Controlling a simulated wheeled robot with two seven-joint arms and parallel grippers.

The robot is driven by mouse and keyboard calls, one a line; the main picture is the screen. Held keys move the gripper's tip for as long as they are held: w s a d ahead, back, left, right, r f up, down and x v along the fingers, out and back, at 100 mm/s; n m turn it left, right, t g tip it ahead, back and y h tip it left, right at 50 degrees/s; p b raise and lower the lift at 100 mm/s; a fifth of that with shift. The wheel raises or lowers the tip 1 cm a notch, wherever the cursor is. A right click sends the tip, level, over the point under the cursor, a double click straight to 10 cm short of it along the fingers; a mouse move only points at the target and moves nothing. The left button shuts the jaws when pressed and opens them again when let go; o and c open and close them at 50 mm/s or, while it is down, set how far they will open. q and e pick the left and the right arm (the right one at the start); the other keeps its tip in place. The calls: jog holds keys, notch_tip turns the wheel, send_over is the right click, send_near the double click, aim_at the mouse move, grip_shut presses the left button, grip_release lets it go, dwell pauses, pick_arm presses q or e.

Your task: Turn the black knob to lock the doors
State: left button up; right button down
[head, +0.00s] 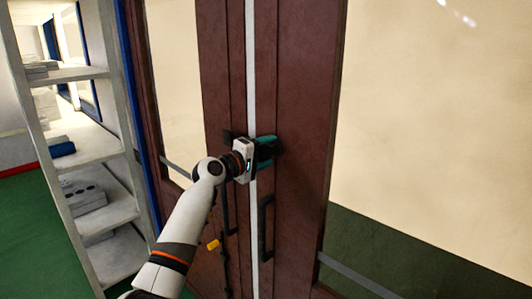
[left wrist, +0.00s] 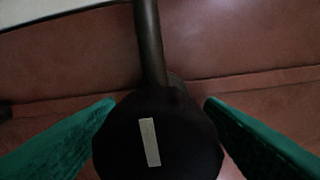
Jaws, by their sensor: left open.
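The black knob (left wrist: 155,140) shows in the left wrist view as a round dark face with a pale strip on it, slightly tilted from vertical. A dark bar (left wrist: 149,45) runs up from behind it. My left gripper (head: 268,150) is at the meeting edge of the two brown doors (head: 300,100) in the head view. Its green fingers are open, one on each side of the knob, with a small gap visible at the right; contact at the left cannot be told. In the head view the gripper mostly hides the knob. My right gripper is out of view.
Dark upright pull handles (head: 264,232) are on the doors below the gripper. A small yellow piece (head: 213,245) sticks out lower left. White shelves (head: 85,150) with boxes stand to the left. The doors have large pale panes (head: 440,130).

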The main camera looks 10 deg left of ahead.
pick_arm(q)
jog(key=b+v, duration=0.3)
jog(key=v, duration=0.9)
jog(key=shift+b, duration=0.35)
